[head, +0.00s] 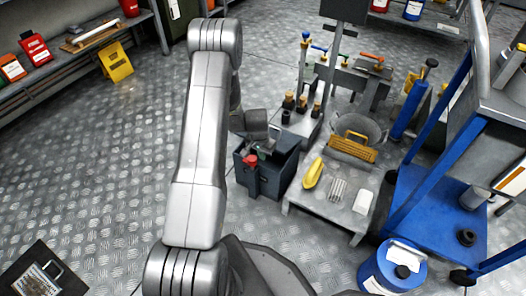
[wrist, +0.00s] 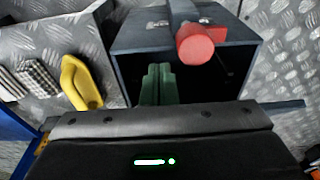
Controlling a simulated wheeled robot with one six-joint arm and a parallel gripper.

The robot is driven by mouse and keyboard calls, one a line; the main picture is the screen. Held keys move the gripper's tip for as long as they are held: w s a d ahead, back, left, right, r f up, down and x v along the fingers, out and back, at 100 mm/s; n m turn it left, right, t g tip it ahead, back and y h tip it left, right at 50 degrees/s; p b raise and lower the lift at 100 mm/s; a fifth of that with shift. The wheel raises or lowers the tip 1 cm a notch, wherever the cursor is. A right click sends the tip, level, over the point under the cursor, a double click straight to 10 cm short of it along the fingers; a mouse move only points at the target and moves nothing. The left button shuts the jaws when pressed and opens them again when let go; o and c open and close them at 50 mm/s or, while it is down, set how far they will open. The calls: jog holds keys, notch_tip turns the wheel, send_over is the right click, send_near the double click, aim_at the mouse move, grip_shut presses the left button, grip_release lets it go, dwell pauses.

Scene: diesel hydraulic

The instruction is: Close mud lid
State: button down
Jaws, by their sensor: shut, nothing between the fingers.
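A dark blue-grey box (head: 265,181) stands on the floor just right of my arm, and it fills the upper middle of the wrist view (wrist: 122,42). A grey bar with a red knob (wrist: 198,45) reaches over its top; the knob (head: 251,162) also shows in the head view. A dark opening (wrist: 222,72) shows below the knob. I cannot clearly tell which panel is the mud lid. My gripper's green fingers (wrist: 157,76) are together and empty, in front of the dark opening, left of and below the knob. My arm hides part of the box top in the head view.
A low bench (head: 297,197) right of the box carries a yellow object (head: 313,173), a grey ribbed item and a white block. A blue cart (head: 432,205) and a blue drum (head: 380,270) stand farther right. The floor left of my arm is mostly clear.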

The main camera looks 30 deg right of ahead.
jog(key=f, duration=0.1)
jog(key=a+f+b, duration=0.1)
jog(key=f, duration=0.1)
jog(key=shift+s+f+b, duration=0.2)
jog(key=shift+f+b, duration=0.1)
jog(key=shift+r, duration=0.15)
dwell(0.9)
